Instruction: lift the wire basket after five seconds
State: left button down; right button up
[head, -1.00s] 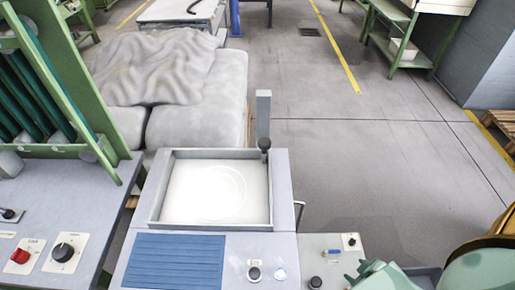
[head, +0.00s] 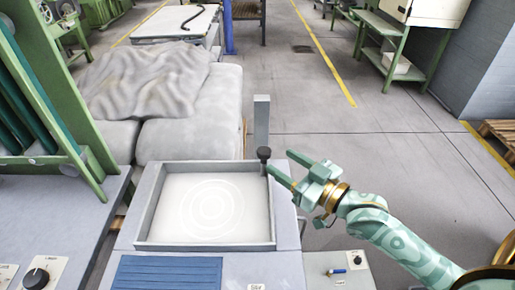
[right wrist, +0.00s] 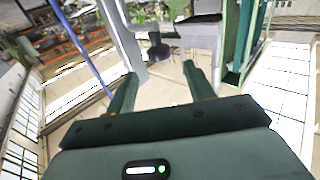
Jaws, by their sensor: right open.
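I cannot make out a wire basket in either view. A shallow square grey tray with a white floor marked by rings (head: 208,205) sits on the machine in the middle of the head view. A black knob (head: 264,153) stands at its back right corner, by an upright grey post (head: 261,122). My right gripper (head: 280,161) is open and empty, its fingertips close to the knob. In the right wrist view the knob (right wrist: 158,50) shows beyond and between my open fingers (right wrist: 161,69). I cannot tell whether they touch. My left gripper is not in view.
A blue ribbed mat (head: 167,272) lies in front of the tray. A green frame (head: 60,100) rises at the left. Grey padded blocks under a crumpled sheet (head: 150,85) lie behind. Open floor (head: 370,160) is at the right, with a green bench (head: 395,50) farther back.

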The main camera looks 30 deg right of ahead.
aim_at(269, 154)
jog(key=b+x, duration=0.1)
jog(key=x, duration=0.6)
jog(key=shift+w+f+b, duration=0.1)
jog(key=shift+w+b, duration=0.15)
jog(key=shift+b, duration=0.05)
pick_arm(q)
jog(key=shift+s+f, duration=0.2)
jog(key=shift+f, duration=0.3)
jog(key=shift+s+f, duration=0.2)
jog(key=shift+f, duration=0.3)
pick_arm(e)
jog(key=shift+x, duration=0.75)
jog(key=shift+a, duration=0.1)
